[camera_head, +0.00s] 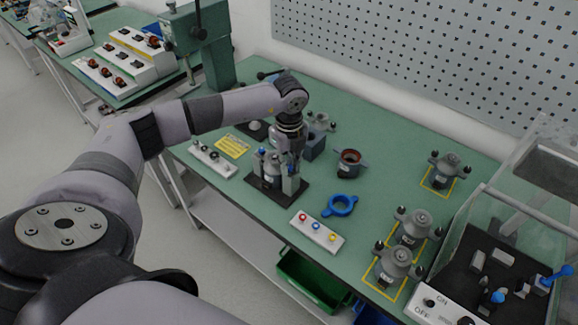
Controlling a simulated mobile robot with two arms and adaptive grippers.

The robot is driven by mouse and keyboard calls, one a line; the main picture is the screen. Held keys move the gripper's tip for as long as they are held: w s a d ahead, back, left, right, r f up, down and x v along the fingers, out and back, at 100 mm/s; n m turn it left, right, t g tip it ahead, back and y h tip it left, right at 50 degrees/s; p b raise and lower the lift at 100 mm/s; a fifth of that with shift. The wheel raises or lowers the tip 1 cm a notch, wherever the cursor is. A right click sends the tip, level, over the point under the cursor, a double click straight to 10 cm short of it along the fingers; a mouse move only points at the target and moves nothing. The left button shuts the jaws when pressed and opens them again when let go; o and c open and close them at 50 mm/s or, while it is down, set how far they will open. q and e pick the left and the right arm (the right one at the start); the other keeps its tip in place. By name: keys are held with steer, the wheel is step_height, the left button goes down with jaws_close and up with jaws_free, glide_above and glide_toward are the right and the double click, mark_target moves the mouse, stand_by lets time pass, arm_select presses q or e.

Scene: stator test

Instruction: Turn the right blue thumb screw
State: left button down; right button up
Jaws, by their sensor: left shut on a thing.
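A test fixture with a black base plate (297,190) stands on the green table and holds a grey stator (271,172) between grey posts. A blue thumb screw (262,152) shows on top of its left side. My left gripper (291,154) points down over the right post of the fixture. It is shut on the right blue thumb screw, which its fingers largely hide. My right gripper is not in view.
Several stators stand at the right, by a clear-walled tester (515,250). A dark round part (349,162) stands behind. A green press (205,45) rises at the back left.

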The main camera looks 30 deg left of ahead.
arm_select(q)
steer(key=m+b, duration=0.2)
steer(key=m, duration=0.2)
steer(key=shift+w+b, duration=0.1)
steer(key=shift+b, duration=0.2)
steer(key=shift+m+b, duration=0.8)
steer(key=shift+m, duration=1)
steer(key=shift+r, duration=0.1)
steer(key=c, duration=1.5)
jaws_free()
steer(key=shift+c, duration=0.2)
